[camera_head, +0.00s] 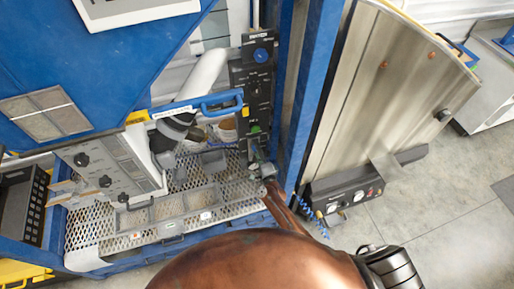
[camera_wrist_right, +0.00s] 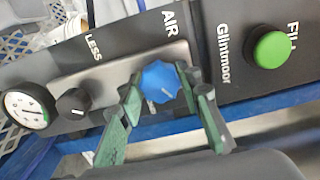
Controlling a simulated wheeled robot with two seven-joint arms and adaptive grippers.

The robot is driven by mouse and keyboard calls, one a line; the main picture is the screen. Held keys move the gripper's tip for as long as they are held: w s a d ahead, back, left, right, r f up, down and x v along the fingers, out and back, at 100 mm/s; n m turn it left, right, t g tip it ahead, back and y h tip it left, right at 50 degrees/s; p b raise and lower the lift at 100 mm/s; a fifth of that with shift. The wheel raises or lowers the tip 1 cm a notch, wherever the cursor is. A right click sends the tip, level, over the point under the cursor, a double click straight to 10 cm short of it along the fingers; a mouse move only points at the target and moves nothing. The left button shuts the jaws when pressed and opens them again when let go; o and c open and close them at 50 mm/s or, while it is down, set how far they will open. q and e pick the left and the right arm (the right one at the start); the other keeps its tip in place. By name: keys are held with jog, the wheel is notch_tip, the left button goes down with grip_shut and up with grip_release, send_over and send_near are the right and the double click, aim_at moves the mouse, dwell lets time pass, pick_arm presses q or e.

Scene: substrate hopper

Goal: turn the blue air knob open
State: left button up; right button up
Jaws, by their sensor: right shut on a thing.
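The blue air knob (camera_wrist_right: 160,82) sits on a dark panel beside the white word AIR in the right wrist view. My right gripper (camera_wrist_right: 166,98) has its green fingers on either side of the knob and is shut on it. In the head view my right gripper (camera_head: 260,168) is at the lower end of the dark control panel (camera_head: 252,95), where it hides the air knob. My left gripper is not in view.
A green button (camera_wrist_right: 271,49), a black knob (camera_wrist_right: 73,103) and a gauge (camera_wrist_right: 26,110) are near the air knob. A blue upright post (camera_head: 312,80) stands just right of the panel. A mesh tray (camera_head: 105,225) lies to the lower left.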

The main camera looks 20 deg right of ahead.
jog(key=shift+n, duration=1.2)
jog(key=o, duration=1.2)
jog(key=shift+c, duration=0.2)
jog(key=s, duration=1.2)
jog(key=shift+d, duration=0.2)
